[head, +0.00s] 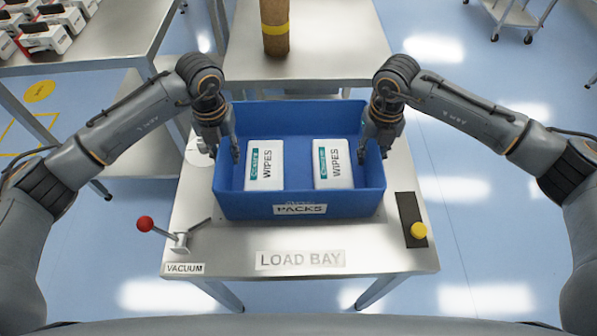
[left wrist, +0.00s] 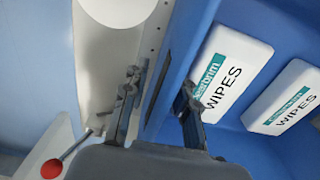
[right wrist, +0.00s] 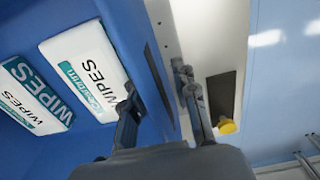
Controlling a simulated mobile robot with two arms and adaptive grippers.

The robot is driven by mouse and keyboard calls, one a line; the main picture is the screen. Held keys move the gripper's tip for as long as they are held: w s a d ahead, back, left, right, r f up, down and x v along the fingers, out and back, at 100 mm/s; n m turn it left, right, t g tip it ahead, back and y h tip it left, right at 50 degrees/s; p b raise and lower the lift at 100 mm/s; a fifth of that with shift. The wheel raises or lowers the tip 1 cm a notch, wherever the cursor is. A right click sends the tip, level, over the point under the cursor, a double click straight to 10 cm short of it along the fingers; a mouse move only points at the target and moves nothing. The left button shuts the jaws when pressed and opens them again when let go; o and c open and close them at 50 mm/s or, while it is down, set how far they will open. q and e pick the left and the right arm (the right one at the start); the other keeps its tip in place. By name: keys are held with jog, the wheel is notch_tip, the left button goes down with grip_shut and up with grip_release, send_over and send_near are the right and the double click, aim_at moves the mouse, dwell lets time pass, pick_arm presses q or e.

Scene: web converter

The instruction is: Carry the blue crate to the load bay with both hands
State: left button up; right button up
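The blue crate (head: 300,204) stands upright on the load bay table (head: 345,262), behind the LOAD BAY label, with a PACKS label on its front. Two white wipes packs, the left one (head: 264,165) and the right one (head: 333,163), lie inside it. My left gripper (head: 224,150) straddles the crate's left wall, one finger inside and one outside, with gaps in the left wrist view (left wrist: 158,110). My right gripper (head: 374,146) straddles the right wall likewise, also shown in the right wrist view (right wrist: 160,105). Both look open; contact with the walls is unclear.
A red-knobbed lever (head: 146,223) by a VACUUM label is at the table's left front. A yellow button (head: 418,230) on a dark plate is at the right. Another table (head: 335,50) with a brown cylinder (head: 275,25) stands behind. A bench with boxes is back left.

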pick_arm(q)
notch_tip(320, 180, up, 11)
jog(key=shift+r, duration=0.25)
pick_arm(e)
jog(key=shift+r, duration=0.3)
notch_tip(320, 180, up, 12)
jog(key=shift+f, duration=0.25)
pick_arm(q)
jog(key=shift+s, duration=0.1)
pick_arm(e)
jog(key=shift+s+f, duration=0.1)
